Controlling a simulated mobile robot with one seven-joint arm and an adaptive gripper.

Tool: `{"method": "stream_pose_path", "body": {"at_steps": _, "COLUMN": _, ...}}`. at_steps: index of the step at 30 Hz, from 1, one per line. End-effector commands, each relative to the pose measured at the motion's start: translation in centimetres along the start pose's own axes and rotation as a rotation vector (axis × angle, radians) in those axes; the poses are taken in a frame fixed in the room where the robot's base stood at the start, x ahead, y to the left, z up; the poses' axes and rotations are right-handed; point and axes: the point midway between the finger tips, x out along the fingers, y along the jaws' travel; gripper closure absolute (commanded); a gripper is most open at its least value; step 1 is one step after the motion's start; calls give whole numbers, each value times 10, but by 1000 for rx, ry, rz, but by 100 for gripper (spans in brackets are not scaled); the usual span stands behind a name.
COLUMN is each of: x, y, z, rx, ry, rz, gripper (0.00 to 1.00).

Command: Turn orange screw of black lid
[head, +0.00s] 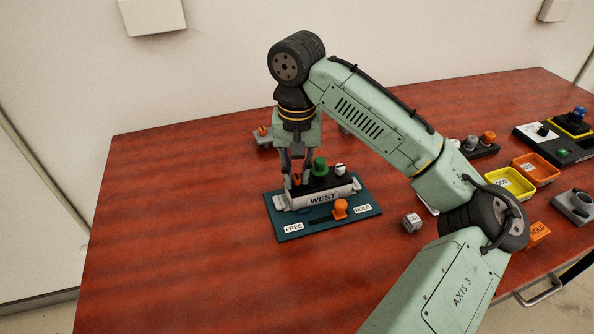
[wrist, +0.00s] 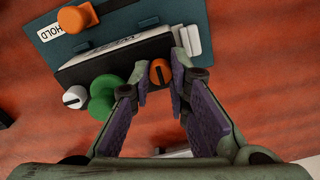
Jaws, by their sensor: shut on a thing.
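The black lid (head: 318,187) sits on a white box labelled WEST (head: 321,199), on a teal base plate. The lid (wrist: 105,70) carries a green knob (head: 320,168), a white slotted screw (head: 340,169) and an orange slotted screw (wrist: 158,73). My gripper (head: 296,172) points down over the lid's left end. In the wrist view my gripper (wrist: 160,85) has a fingertip on each side of the orange screw and is shut on it. The green knob (wrist: 105,97) is close beside one finger.
An orange slider knob (head: 340,207) stands on the teal plate (head: 283,223) between FREE and HOLD labels. A small grey cube (head: 411,222) lies to the right. Yellow (head: 510,185) and orange (head: 535,170) trays stand farther right. The left of the table is clear.

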Motion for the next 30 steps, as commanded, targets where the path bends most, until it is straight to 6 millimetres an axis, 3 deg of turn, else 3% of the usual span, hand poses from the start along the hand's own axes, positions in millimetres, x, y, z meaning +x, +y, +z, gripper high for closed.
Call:
{"method": "stream_pose_path", "body": {"at_steps": 20, "x": 0, "y": 0, "z": 0, "rx": -63, "ry": 0, "rz": 0, "gripper": 100}}
{"method": "stream_pose_path", "body": {"at_steps": 21, "x": 0, "y": 0, "z": 0, "rx": -62, "ry": 0, "rz": 0, "gripper": 82}}
{"method": "stream_pose_path", "body": {"at_steps": 30, "x": 0, "y": 0, "z": 0, "rx": -62, "ry": 0, "rz": 0, "gripper": 62}}
